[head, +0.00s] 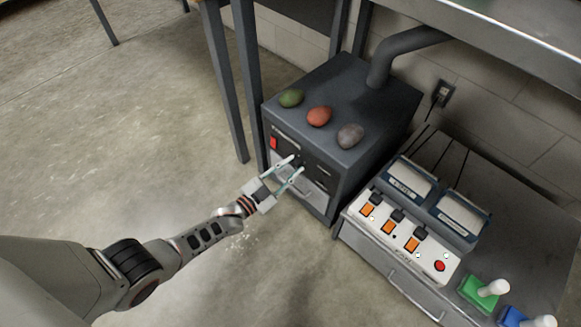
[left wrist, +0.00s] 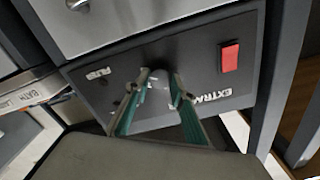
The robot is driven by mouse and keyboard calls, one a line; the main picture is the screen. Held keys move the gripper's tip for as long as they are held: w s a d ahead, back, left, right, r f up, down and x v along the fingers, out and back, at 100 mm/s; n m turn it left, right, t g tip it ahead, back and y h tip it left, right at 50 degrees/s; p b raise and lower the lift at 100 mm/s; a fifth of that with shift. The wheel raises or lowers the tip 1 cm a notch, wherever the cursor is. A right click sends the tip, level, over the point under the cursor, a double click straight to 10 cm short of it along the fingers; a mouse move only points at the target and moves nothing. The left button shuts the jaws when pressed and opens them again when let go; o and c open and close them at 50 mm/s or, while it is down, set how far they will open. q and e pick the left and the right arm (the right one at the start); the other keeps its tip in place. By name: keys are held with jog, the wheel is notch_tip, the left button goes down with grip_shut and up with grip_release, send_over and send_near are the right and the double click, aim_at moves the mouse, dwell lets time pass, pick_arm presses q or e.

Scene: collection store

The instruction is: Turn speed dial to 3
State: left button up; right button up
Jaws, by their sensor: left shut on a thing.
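The dark grey machine (head: 342,108) stands on the floor under a metal bench. Its front panel carries a red switch (head: 273,142), which also shows in the left wrist view (left wrist: 230,57) beside a partly covered label starting "EXTRA". My left gripper (head: 296,165) reaches the panel, with its two fingers on either side of the speed dial. In the left wrist view, the left gripper (left wrist: 160,80) is shut on the grey dial (left wrist: 157,98). The fingers hide part of the dial, and I cannot read its setting. My right gripper is not in view.
At right, a cabinet holds a white control unit (head: 382,238) with orange switches. The floor at left is clear.

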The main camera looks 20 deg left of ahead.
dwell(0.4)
pick_arm(q)
jog(key=o, duration=1.1)
jog(key=shift+s, duration=0.15)
jog(key=v, duration=1.1)
jog(key=shift+s+a, duration=0.15)
jog(key=shift+s, duration=0.25)
